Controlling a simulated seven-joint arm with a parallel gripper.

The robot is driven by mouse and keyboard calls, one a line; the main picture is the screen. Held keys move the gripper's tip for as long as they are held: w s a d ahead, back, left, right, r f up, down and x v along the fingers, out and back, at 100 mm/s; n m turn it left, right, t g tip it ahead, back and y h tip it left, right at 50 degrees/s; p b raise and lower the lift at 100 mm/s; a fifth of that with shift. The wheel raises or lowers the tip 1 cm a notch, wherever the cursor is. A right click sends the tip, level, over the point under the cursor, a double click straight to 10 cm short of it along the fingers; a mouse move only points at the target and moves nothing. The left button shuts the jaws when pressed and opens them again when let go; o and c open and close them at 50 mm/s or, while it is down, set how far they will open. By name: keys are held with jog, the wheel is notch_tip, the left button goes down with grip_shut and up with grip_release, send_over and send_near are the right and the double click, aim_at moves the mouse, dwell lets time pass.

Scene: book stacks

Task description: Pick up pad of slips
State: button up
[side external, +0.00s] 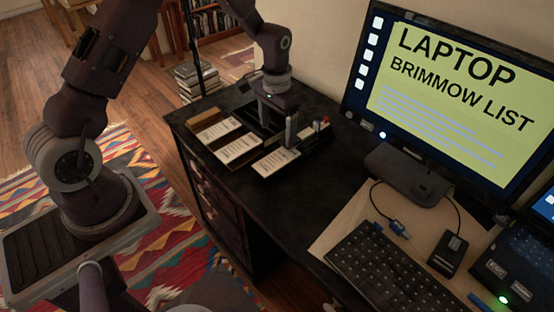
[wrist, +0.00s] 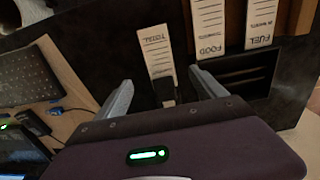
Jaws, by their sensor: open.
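Several narrow white printed slip stacks lie side by side on the black desk. In the wrist view one is labelled FUEL (wrist: 262,22), one FOOD (wrist: 209,30), and a third (wrist: 157,50) has a label I cannot read surely. In the side view they show as a left stack (side external: 213,131), a middle stack (side external: 238,149) and a right stack (side external: 275,162). Which one is the pad of slips is not clear. My gripper (wrist: 160,78) is open and empty, its fingers on either side of the near end of the third stack. In the side view my gripper (side external: 277,123) hangs over the black organizer.
A small dark block (wrist: 165,91) sits at the third stack's near end. The black organizer (side external: 316,139) holds small items behind the stacks. A monitor (side external: 455,90), a dock (side external: 408,174) and a keyboard (side external: 395,262) stand to the right. The desk front is clear.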

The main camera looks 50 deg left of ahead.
aim_at(277, 159)
notch_tip(277, 159, down, 9)
jog(key=shift+f, duration=0.1)
jog(key=c, duration=1.5)
jog(key=shift+r, duration=0.45)
jog(key=shift+c, duration=0.2)
jog(key=s, duration=1.8)
jog(key=shift+r, duration=0.35)
jog(key=shift+s, duration=0.1)
notch_tip(277, 159, up, 6)
